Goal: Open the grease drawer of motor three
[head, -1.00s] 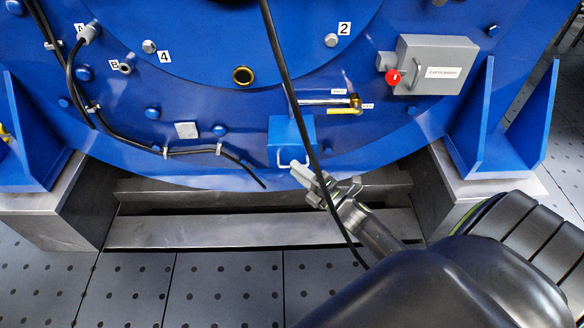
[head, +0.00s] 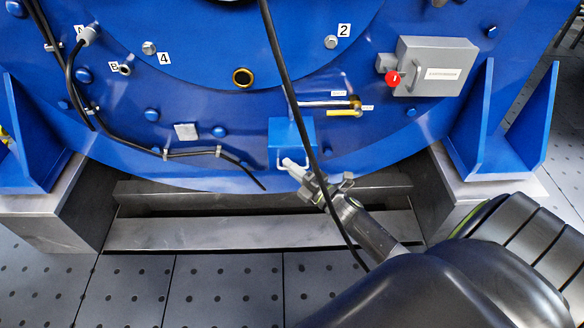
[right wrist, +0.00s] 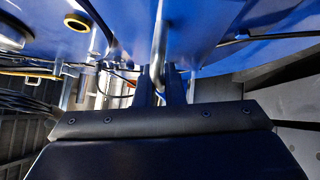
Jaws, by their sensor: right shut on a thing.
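The grease drawer (head: 292,132) is a small blue box low on the front of the big blue motor. Its pale U-shaped handle (head: 279,158) hangs at its lower front. My right gripper (head: 289,164) reaches up from the lower right and is shut on the handle. In the right wrist view the metal handle bar (right wrist: 158,45) runs down between the two dark fingers (right wrist: 160,82). The fingers hide part of the handle. I cannot tell whether the drawer has slid out. My left gripper is not in view.
A black cable (head: 283,75) hangs in front of the motor and crosses my right wrist. A grey box (head: 436,66) with a red knob is at the upper right. Brass-ended pipes (head: 343,103) sit just above the drawer's right. A steel base beam (head: 200,232) lies below; the perforated floor is clear.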

